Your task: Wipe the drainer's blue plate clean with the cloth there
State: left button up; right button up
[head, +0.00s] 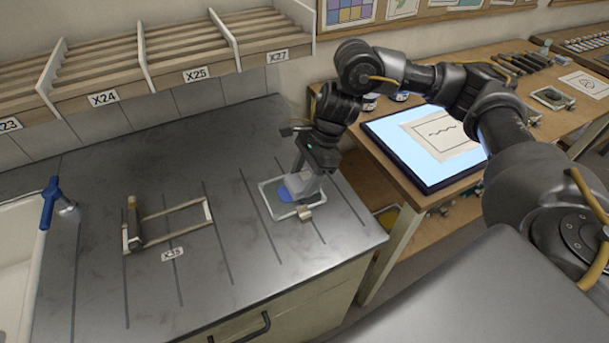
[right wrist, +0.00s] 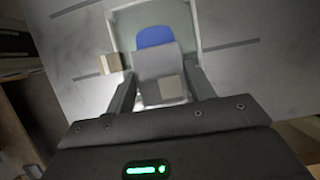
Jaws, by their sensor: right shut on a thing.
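The glass plate (head: 270,197) with a pale rim lies flat on the dark worktop, right of centre in the head view. A blue patch (head: 284,195) shows on it. My right gripper (head: 301,186) points down over the plate and is shut on a grey cloth (right wrist: 160,62). In the right wrist view, the cloth lies between the fingers and partly covers the plate (right wrist: 127,24); part of the blue patch (right wrist: 155,36) shows beyond it. I cannot tell how firmly the cloth touches the glass. My left gripper is not in view.
A small beige block (head: 305,213) is at the plate's near edge. The sink (head: 17,280) is far left. A lit panel (head: 425,140) lies on the wooden table at right.

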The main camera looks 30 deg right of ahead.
aim_at(290, 185)
jog(key=shift+a, duration=0.1)
jog(key=shift+a+f, duration=0.15)
jog(key=shift+a, duration=1.15)
jog(key=shift+a, duration=0.1)
jog(key=shift+a, duration=0.2)
jog(key=shift+a+b, duration=0.35)
jog(key=shift+a, duration=0.8)
jog(key=shift+w+d, duration=0.1)
jog(key=shift+d, duration=0.65)
jog(key=shift+d+b, duration=0.35)
jog(key=shift+d, duration=0.45)
